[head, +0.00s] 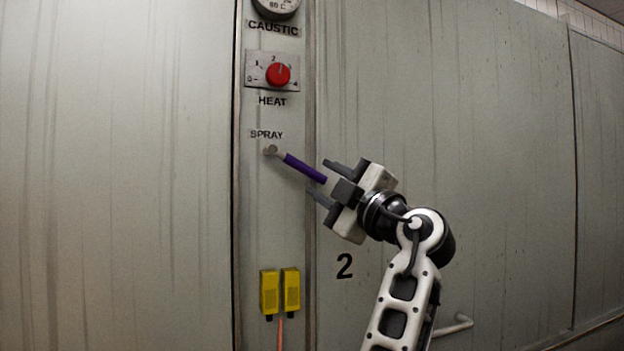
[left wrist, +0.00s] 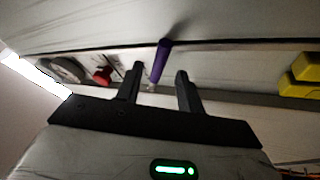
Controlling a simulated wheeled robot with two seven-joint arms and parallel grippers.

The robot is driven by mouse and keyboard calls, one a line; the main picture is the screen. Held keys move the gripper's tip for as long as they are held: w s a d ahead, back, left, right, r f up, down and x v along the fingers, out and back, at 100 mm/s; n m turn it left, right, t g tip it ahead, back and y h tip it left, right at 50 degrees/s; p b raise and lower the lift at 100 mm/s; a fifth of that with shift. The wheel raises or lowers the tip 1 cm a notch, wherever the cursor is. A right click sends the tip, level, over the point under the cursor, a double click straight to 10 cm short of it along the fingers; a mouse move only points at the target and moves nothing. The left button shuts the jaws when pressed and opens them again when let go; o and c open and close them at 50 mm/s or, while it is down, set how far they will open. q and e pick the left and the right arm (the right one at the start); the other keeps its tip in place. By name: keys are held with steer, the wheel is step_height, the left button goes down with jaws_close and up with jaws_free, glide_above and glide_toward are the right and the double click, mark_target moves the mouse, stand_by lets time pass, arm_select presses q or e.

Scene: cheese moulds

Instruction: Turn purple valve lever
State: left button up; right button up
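The purple valve lever (head: 303,167) sits below the SPRAY label on the panel strip. It slants down and to the right from its metal pivot (head: 271,150). My left gripper (head: 321,178) is open at the lever's free end, with one finger above and one below it. In the left wrist view the purple lever (left wrist: 161,62) shows between the two spread fingers of the left gripper (left wrist: 159,72), with a gap on each side. I see no contact between fingers and lever. My right gripper is not in view.
A red HEAT knob (head: 277,74) and a CAUSTIC gauge (head: 275,6) are above the lever. Two yellow boxes (head: 269,291) (head: 290,290) are lower on the strip. A pale handle (head: 453,327) is at lower right. Flat grey wall panels (head: 120,180) flank the strip.

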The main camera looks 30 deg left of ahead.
arm_select(q)
steer(key=b+v, duration=0.1)
steer(key=v, duration=0.9)
steer(key=shift+d, duration=0.2)
steer(key=shift+s+f, duration=0.1)
steer(key=shift+s, duration=0.05)
